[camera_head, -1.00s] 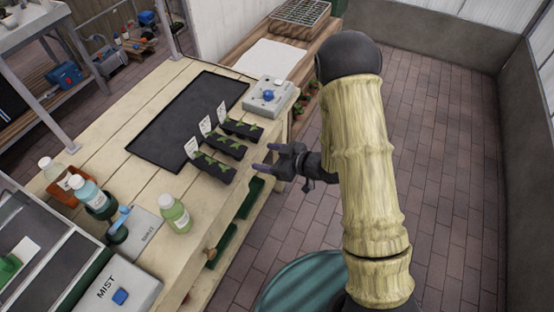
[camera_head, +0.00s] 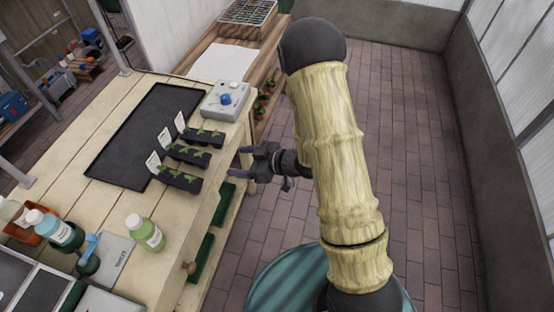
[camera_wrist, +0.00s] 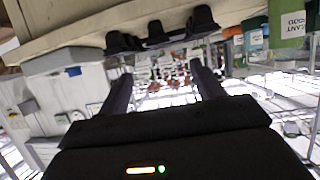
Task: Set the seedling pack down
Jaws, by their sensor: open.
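Three black seedling packs with green sprouts and white tags stand in a row on the wooden table: the far pack (camera_head: 203,138), the middle pack (camera_head: 188,155) and the near pack (camera_head: 179,180). They are beside the right edge of the black mat (camera_head: 125,150). My gripper (camera_head: 237,163) is open and empty, off the table's right edge, to the right of the packs and apart from them. In the wrist view, my gripper (camera_wrist: 162,82) has its fingers wide apart, with dark pack shapes (camera_wrist: 158,35) beyond them.
A grey box with a blue knob (camera_head: 226,99) stands at the table's far right corner. A green-labelled bottle (camera_head: 145,233), a blue bottle (camera_head: 55,229) and an orange tray (camera_head: 24,232) stand at the near left. The brick floor (camera_head: 420,150) to the right is clear.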

